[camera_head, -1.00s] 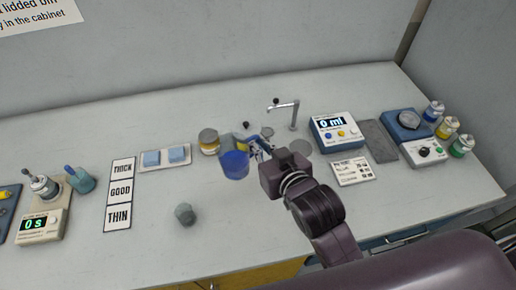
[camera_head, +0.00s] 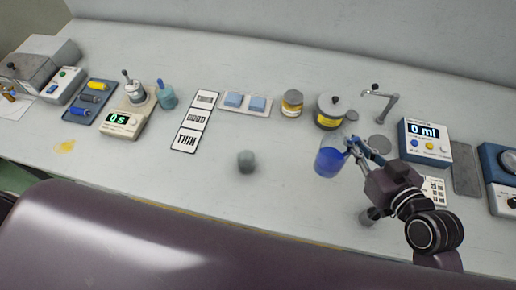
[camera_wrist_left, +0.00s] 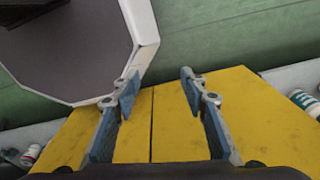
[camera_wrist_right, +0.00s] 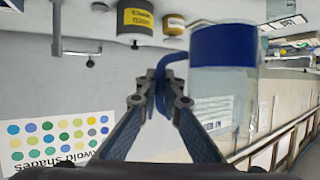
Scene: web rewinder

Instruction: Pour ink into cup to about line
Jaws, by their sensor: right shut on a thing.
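A clear jug (camera_head: 330,158) with blue ink in it is held above the bench in the head view. My right gripper (camera_head: 357,149) is shut on its handle (camera_wrist_right: 165,72). The right wrist view shows the jug (camera_wrist_right: 224,85) upside down, with the blue ink (camera_wrist_right: 223,45) at its base end. A small grey-green cup (camera_head: 246,161) stands on the bench left of the jug, apart from it. Its inside and any line are too small to read. My left gripper (camera_wrist_left: 158,90) is open and empty in the left wrist view, above a yellow surface.
A lidded tin (camera_head: 330,112) and an amber jar (camera_head: 292,103) stand behind the jug. A display unit (camera_head: 425,142) reads 0 ml. A thick-good-thin card (camera_head: 195,121) and a timer (camera_head: 122,122) reading 0 s lie left. Bench space around the cup is clear.

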